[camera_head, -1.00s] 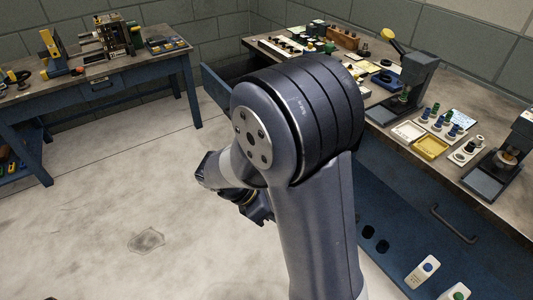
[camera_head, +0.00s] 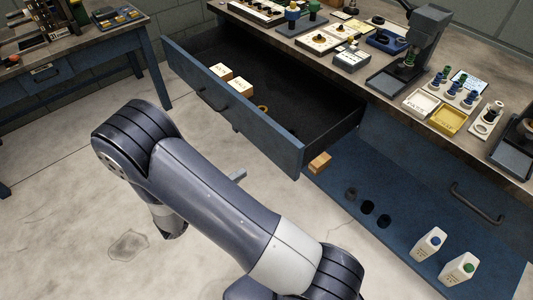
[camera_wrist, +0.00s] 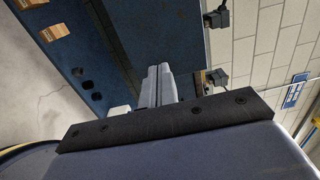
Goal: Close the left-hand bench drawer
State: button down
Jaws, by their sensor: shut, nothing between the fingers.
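The left-hand bench drawer (camera_head: 285,148) is blue with a dark handle (camera_head: 213,99). In the head view it stands well pulled out from under the bench top. Two small cream-topped boxes (camera_head: 231,79) and a brass-coloured ring lie inside it. My gripper (camera_wrist: 159,72) shows in the wrist view as two grey fingers side by side, shut and empty. In the head view my arm hides most of it, and a small grey piece shows beyond the arm, below the drawer front. I cannot tell whether it touches the drawer.
The bench top (camera_head: 388,88) carries trays, bottles and presses. Another blue bench (camera_head: 95,68) stands at left. The floor (camera_head: 60,220) there is clear.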

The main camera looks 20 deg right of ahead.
jog(key=x, duration=1.1)
jog(key=shift+f, duration=0.1)
send_near(332, 120)
jog(key=w+d+r, duration=0.1)
jog(key=d, duration=0.1)
jog(key=d+r, duration=0.2)
jog(key=d, duration=0.1)
jog(key=w+d+r, duration=0.1)
jog(key=d+r, duration=0.1)
jog(key=d, duration=0.1)
jog(key=shift+w+d, duration=0.2)
jog(key=shift+w, duration=0.1)
jog(key=shift+w+d, duration=0.25)
jog(key=shift+d, duration=0.3)
jog(key=shift+r, duration=0.15)
jog(key=shift+d+r, duration=0.1)
jog(key=v, duration=1.4)
jog(key=shift+s, duration=0.1)
